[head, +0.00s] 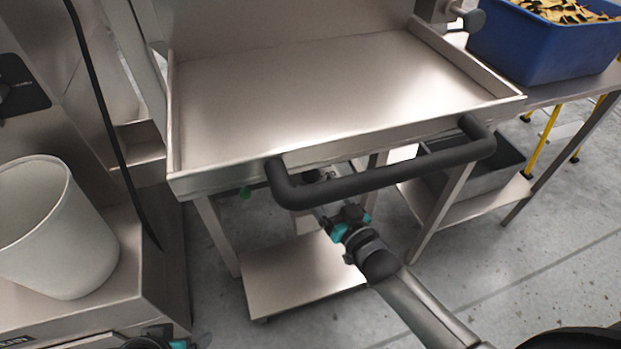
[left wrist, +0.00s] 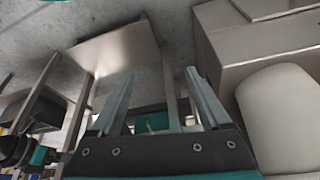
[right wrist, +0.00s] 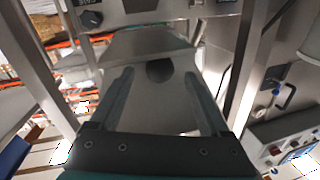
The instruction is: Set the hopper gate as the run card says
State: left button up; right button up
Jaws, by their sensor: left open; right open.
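I cannot make out a run card or identify the hopper gate for certain. A wide steel tray (head: 330,85) fills the middle of the head view. A thick black bar handle (head: 390,178) runs along its front edge. My right gripper (right wrist: 157,95) is open, with nothing between its fingers; in the head view it sits low, beneath the handle, its fingers partly hidden. A dark round spot (right wrist: 160,70) shows beyond its fingers. My left gripper (left wrist: 160,75) is open and empty, pointing toward the floor and a steel lower shelf; only part of its arm shows in the head view.
A white bucket (head: 55,225) stands on a steel surface at left, also in the left wrist view (left wrist: 280,120). A blue crate (head: 550,45) of chip-like pieces stands on a bench at right. A dark knob (right wrist: 90,18) is on a panel. Floor (head: 500,260) at right is clear.

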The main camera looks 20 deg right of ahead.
aim_at(315, 182)
jog(key=shift+b+x, duration=0.4)
jog(key=shift+x, duration=0.8)
jog(key=shift+w+a+f, duration=0.1)
jog(key=shift+w, duration=0.2)
pick_arm(q)
jog(key=shift+w+d+r+t+h+b, duration=0.5)
jog(key=shift+w+d+r+t, duration=0.25)
jog(key=shift+w+d+t, duration=0.3)
pick_arm(e)
jog(key=shift+x, duration=0.85)
grip_shut()
